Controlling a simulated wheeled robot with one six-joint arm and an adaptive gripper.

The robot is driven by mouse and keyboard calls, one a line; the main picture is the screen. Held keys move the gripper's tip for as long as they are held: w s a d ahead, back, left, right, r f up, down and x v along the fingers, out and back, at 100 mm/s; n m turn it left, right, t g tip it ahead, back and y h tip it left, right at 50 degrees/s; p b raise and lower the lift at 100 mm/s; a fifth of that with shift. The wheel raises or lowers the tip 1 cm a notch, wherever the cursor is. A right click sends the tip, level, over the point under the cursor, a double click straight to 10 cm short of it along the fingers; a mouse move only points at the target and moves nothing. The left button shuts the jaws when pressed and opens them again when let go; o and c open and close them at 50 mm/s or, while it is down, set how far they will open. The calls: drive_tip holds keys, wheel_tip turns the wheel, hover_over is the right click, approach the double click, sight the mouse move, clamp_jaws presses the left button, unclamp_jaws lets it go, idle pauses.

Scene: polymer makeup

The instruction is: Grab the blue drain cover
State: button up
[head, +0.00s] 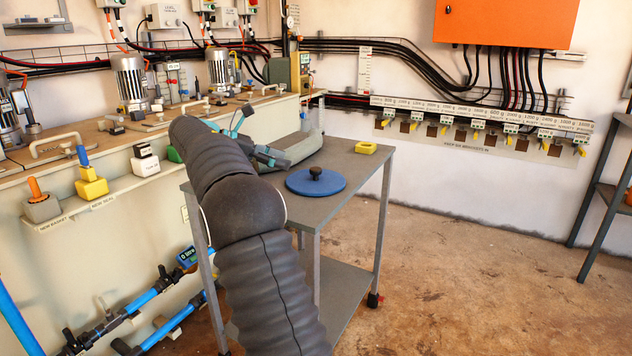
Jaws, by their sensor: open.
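My gripper (262,137) is partly hidden behind my dark ribbed arm, over the far left part of the cart top. Its dark and teal fingers are spread apart and I see nothing between them. It is to the upper left of the cover in the picture and apart from it.
A grey device (300,147) sits at the cart's back, behind my gripper. A small yellow block (366,148) lies at the back right. A long bench (100,240) with pumps and handles runs along the left. Open floor (480,270) lies right of the cart.

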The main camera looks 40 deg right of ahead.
sight(314, 168)
drive_tip(key=x, duration=0.5)
drive_tip(key=shift+f, duration=0.15)
drive_tip(key=shift+w+b+x, duration=0.15)
drive_tip(key=shift+b+x, duration=0.1)
drive_tip(key=shift+x, duration=1.15)
drive_tip(key=shift+w+b+x, duration=0.2)
drive_tip(key=shift+x, duration=1.2)
clamp_jaws()
